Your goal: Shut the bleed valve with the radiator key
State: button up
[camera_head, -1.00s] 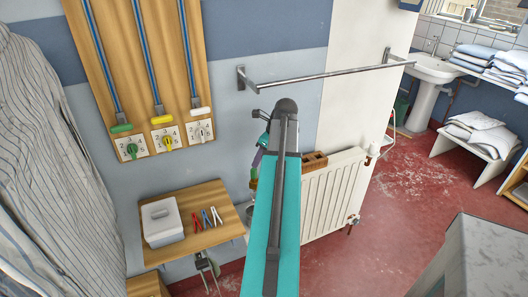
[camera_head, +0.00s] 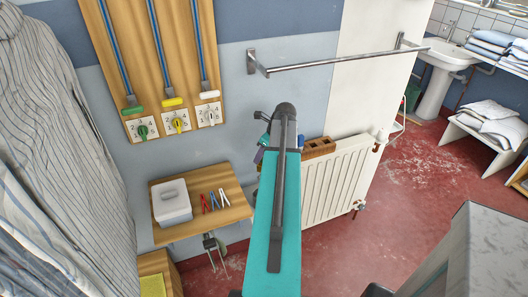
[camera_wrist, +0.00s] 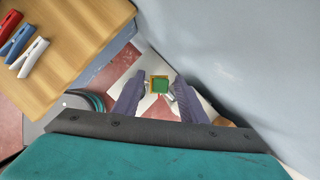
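My gripper (camera_wrist: 160,84) shows in the wrist view as two dark purple-grey fingers, apart from each other. A small square green block with a yellow edge (camera_wrist: 160,86) sits between the fingertips; I cannot tell whether they touch it or whether it is the radiator key. In the head view my teal arm covers most of the gripper. The white radiator (camera_head: 338,182) stands right of my arm, with a white fitting (camera_head: 382,136) at its top right corner and a valve with a red part (camera_head: 359,207) low at its right end. Which is the bleed valve is unclear.
A wooden shelf (camera_head: 230,208) at left carries a lidded white box (camera_head: 171,201) and red, blue and white pegs. A slotted brown block (camera_head: 318,147) is by the radiator top. A metal rail (camera_head: 340,59) crosses above. A grey-topped unit (camera_head: 485,245) stands front right; red floor lies between.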

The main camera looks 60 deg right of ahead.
jog(key=shift+c, duration=0.4)
grip_shut()
jog(key=shift+m+p, duration=0.4)
jog(key=shift+m, duration=0.1)
jog(key=shift+m+h+p, duration=0.8)
jog(key=shift+m+p, duration=0.05)
jog(key=shift+m, duration=0.85)
jog(key=shift+m+g+h+p, duration=0.3)
jog(key=shift+m+h+p, duration=0.15)
jog(key=shift+m, duration=0.7)
jog(key=shift+m+g+h+p, duration=0.3)
jog(key=shift+m+h+p, duration=0.1)
jog(key=shift+m, duration=0.75)
jog(key=shift+p, duration=0.8)
